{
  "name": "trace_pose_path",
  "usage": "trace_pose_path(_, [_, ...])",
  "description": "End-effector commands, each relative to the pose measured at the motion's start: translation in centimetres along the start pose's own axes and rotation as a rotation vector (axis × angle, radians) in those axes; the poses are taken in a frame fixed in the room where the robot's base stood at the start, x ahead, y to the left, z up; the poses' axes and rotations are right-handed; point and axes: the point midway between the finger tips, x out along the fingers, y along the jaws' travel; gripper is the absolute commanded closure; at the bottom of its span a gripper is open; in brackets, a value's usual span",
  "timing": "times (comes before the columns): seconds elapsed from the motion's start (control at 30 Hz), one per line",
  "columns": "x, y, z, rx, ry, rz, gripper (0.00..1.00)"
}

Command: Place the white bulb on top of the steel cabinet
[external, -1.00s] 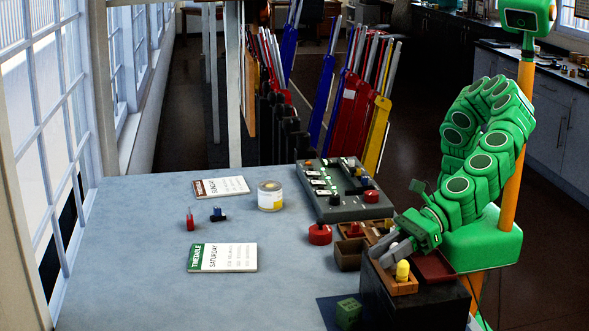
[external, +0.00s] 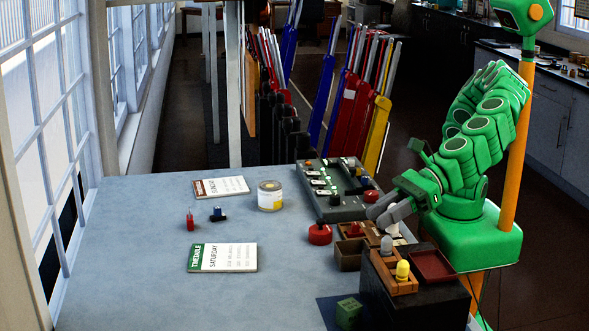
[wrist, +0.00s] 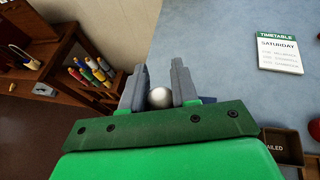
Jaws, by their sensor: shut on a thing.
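My gripper (external: 380,213) is shut on the white bulb, above the wooden trays at the table's right side. In the wrist view the round white bulb (wrist: 160,97) sits between the two grey fingers of my gripper (wrist: 160,88). A white shape just below the fingers in the external view looks like the same bulb (external: 393,230). A dark box-shaped block (external: 415,305) stands at the table's front right; I cannot tell whether it is the steel cabinet. On it are a wooden holder with a grey bulb (external: 386,243) and a yellow bulb (external: 403,270), and a red tray (external: 433,266).
A grey switch panel (external: 335,205) lies behind my gripper, with a red button (external: 320,234) in front of it. A green cube (external: 348,312) stands at the front edge.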

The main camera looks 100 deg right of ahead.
Motion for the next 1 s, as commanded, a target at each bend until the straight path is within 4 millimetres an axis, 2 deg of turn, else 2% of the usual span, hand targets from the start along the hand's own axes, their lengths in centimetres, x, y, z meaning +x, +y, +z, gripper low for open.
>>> trace_pose_path(0.17, [3.3, -4.3, -1.2, 0.024, -0.004, -0.068, 1.00])
trace_pose_path(0.4, [8.4, -12.6, -3.6, 0.069, -0.008, -0.179, 1.00])
trace_pose_path(0.6, [11.6, -19.7, -6.0, 0.101, -0.006, -0.267, 1.00])
trace_pose_path(0.7, [12.7, -22.5, -6.9, 0.115, -0.005, -0.299, 1.00])
trace_pose_path(0.83, [13.5, -25.2, -8.0, 0.129, -0.001, -0.329, 1.00])
trace_pose_path(1.0, [14.0, -27.0, -8.7, 0.139, 0.003, -0.348, 1.00])
